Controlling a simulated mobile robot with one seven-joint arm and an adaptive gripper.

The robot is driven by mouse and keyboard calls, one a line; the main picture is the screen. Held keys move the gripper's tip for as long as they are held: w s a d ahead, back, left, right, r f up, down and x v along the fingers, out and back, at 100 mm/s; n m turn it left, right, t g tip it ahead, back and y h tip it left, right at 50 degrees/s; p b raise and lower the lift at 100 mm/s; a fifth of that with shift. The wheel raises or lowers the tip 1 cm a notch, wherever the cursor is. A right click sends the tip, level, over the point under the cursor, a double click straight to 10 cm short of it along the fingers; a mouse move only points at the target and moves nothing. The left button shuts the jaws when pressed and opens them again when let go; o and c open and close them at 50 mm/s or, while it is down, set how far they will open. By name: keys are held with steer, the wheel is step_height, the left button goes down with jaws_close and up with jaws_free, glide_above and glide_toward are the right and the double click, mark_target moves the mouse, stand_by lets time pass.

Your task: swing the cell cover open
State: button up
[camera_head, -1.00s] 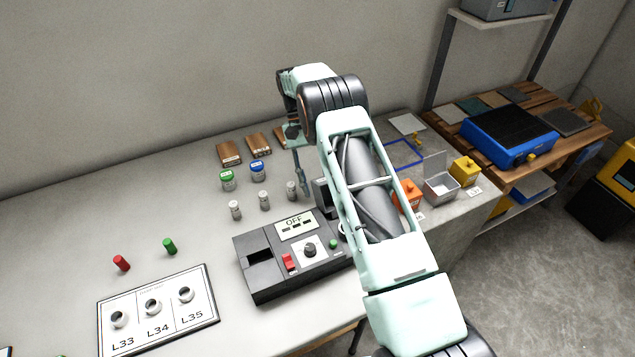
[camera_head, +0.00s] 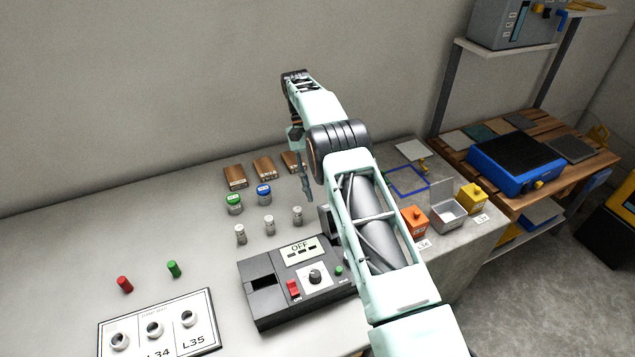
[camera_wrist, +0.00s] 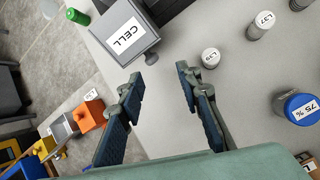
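The grey cell cover (camera_wrist: 142,45), on the part labelled CELL, shows at the top of the wrist view. In the head view, the dark raised cell part (camera_head: 325,219) at the back of the instrument (camera_head: 262,305) is partly hidden by my arm. My gripper (camera_wrist: 158,72) is open, with nothing between its fingers. In the wrist view its fingertips appear just below the CELL part, with bare bench between them. In the head view my gripper (camera_head: 307,186) points down behind the instrument, apart from the cover. The cover's hinge is not clear.
A white-capped vial (camera_wrist: 211,58) stands close to my right finger in the wrist view. Blue-lidded (camera_head: 264,194) and green-lidded (camera_head: 234,203) jars stand left of my gripper.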

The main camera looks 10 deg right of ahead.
steer(key=shift+v, duration=0.9)
steer(key=shift+r, duration=0.1)
